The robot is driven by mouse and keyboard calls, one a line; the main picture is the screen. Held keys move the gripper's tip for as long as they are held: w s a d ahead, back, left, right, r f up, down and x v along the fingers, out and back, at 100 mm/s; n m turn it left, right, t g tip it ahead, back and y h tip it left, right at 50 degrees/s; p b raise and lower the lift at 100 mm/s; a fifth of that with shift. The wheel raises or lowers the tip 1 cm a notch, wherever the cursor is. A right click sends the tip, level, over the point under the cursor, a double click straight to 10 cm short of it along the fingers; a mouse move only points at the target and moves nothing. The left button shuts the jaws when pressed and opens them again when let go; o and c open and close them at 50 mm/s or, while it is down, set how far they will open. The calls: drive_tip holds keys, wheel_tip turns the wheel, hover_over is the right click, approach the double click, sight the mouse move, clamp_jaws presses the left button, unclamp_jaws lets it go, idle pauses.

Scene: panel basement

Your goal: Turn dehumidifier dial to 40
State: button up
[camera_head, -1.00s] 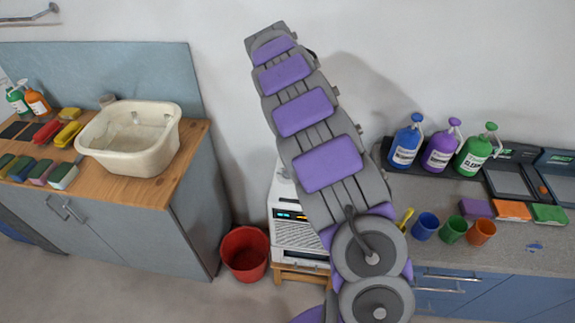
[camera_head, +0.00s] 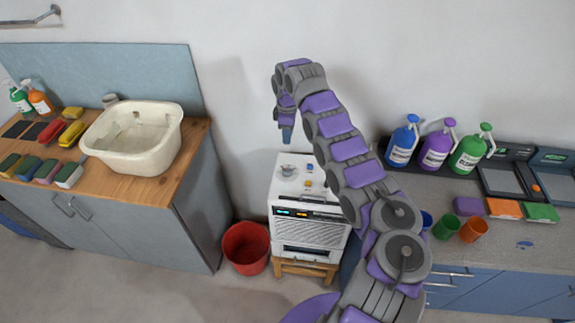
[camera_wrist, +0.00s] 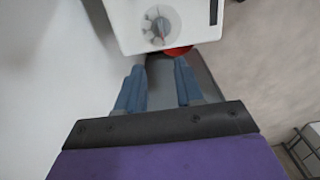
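The white dehumidifier (camera_head: 309,232) stands on a small wooden stool between the two counters. Its grey dial (camera_head: 288,170) is on the top face, at the left. In the wrist view the dial (camera_wrist: 160,27) shows near the top, with a red mark on it; its numbers are too small to read. My gripper (camera_head: 287,134) is above the dehumidifier's top, pointing down, apart from the dial. In the wrist view its two blue fingers (camera_wrist: 158,88) are spread with nothing between them.
A red bucket (camera_head: 246,248) stands on the floor left of the dehumidifier. The left counter (camera_head: 178,190) holds a white basin (camera_head: 133,138) and sponges. The right counter (camera_head: 470,243) holds spray bottles and cups. The wall (camera_head: 235,70) is close behind.

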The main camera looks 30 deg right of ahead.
sight(287, 169)
wheel_tip(287, 169, down, 17)
drive_tip(key=b, duration=0.2)
drive_tip(key=shift+f+b, duration=0.15)
drive_tip(key=shift+b, duration=0.15)
clamp_jaws()
idle(0.5)
